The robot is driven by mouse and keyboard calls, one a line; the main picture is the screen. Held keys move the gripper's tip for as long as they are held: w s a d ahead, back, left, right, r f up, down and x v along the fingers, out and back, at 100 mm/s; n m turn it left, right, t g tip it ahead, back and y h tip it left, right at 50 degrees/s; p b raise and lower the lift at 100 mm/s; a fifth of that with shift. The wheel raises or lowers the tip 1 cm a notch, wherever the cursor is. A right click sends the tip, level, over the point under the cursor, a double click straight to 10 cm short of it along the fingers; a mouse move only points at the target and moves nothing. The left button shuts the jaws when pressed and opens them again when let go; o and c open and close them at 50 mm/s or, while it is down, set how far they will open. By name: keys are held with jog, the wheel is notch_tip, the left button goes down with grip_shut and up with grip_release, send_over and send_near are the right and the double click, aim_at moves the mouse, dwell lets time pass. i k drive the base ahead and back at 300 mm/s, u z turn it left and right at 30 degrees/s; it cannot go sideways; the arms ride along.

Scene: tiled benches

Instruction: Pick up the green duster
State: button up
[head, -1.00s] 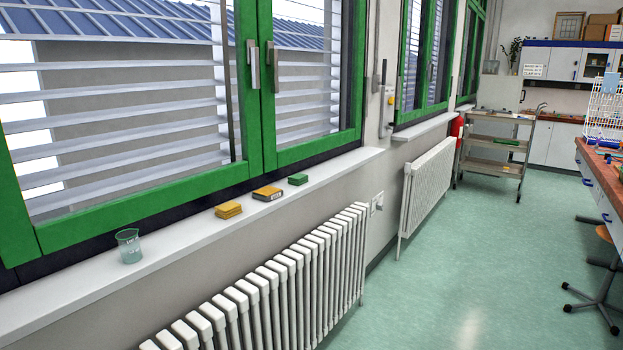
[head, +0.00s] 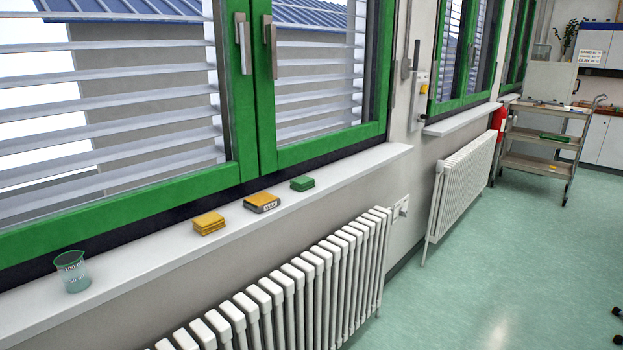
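A small green block, which looks like the green duster (head: 302,184), lies on the white window sill (head: 345,172) in the head view. It is the rightmost of several items on the sill. To its left lie an orange-yellow block with a grey, lettered side (head: 262,202) and a stack of yellow pieces (head: 208,223). Another flat green thing (head: 555,138) lies on the trolley in the background; I cannot tell what it is. My gripper is not in view.
A glass beaker (head: 72,271) stands on the sill at the left. A white radiator (head: 300,295) is below the sill, and another radiator (head: 462,185) is farther along. A metal trolley (head: 540,165) stands at the back right.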

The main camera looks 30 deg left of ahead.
aim_at(302, 184)
jog(key=i, duration=0.75)
jog(key=z, duration=0.15)
jog(key=k, duration=0.2)
jog(key=u, duration=3.25)
jog(key=i, duration=0.35)
